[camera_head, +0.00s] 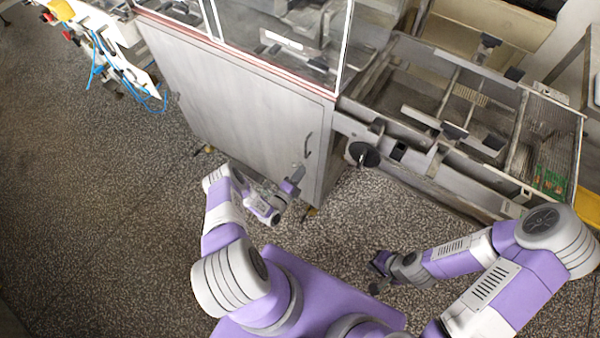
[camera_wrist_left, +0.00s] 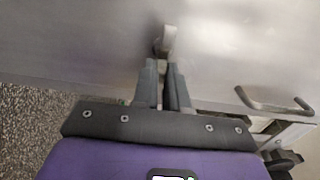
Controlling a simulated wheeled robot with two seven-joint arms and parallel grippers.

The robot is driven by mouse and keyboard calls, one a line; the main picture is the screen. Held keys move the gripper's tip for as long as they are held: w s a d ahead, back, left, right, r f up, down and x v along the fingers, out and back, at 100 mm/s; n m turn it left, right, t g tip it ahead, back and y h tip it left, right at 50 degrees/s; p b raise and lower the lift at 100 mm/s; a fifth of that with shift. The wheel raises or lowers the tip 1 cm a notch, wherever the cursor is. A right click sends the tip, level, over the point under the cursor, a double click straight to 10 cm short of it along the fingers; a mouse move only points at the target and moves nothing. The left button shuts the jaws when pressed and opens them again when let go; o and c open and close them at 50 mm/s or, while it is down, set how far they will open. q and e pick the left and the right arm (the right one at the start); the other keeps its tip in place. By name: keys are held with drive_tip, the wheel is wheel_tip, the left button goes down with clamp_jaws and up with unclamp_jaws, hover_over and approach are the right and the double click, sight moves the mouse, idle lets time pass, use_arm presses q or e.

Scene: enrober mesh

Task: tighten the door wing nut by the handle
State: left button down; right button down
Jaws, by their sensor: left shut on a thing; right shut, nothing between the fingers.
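The door is the grey metal panel (camera_head: 235,90) of the machine's cabinet, and it is shut. Its bent handle (camera_head: 308,144) is near the door's right edge, and it also shows in the left wrist view (camera_wrist_left: 272,106). The wing nut (camera_wrist_left: 168,36) is a small light-grey piece standing out from the door, left of the handle in that view. My left gripper (camera_wrist_left: 166,65) is shut on the wing nut at its fingertips; in the head view the gripper (camera_head: 298,174) is low at the door and hides the nut. My right gripper (camera_head: 376,287) is shut and empty, low above the floor.
A black round knob (camera_head: 363,154) stands out from the machine right of the door. The open conveyor frame (camera_head: 450,120) extends to the right. Glass panels (camera_head: 290,35) stand above the door. The speckled floor (camera_head: 100,220) at the left is clear.

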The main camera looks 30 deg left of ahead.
use_arm(q)
drive_tip(key=shift+a, duration=0.15)
idle(0.3)
drive_tip(key=c, duration=1.2)
unclamp_jaws()
drive_tip(key=shift+o, duration=0.2)
drive_tip(key=s+p, duration=0.1)
drive_tip(key=s, duration=0.6)
drive_tip(key=shift+s+a+p, duration=0.2)
drive_tip(key=shift+s+p, duration=0.1)
drive_tip(key=shift+p, duration=0.05)
drive_tip(key=shift+w, duration=0.1)
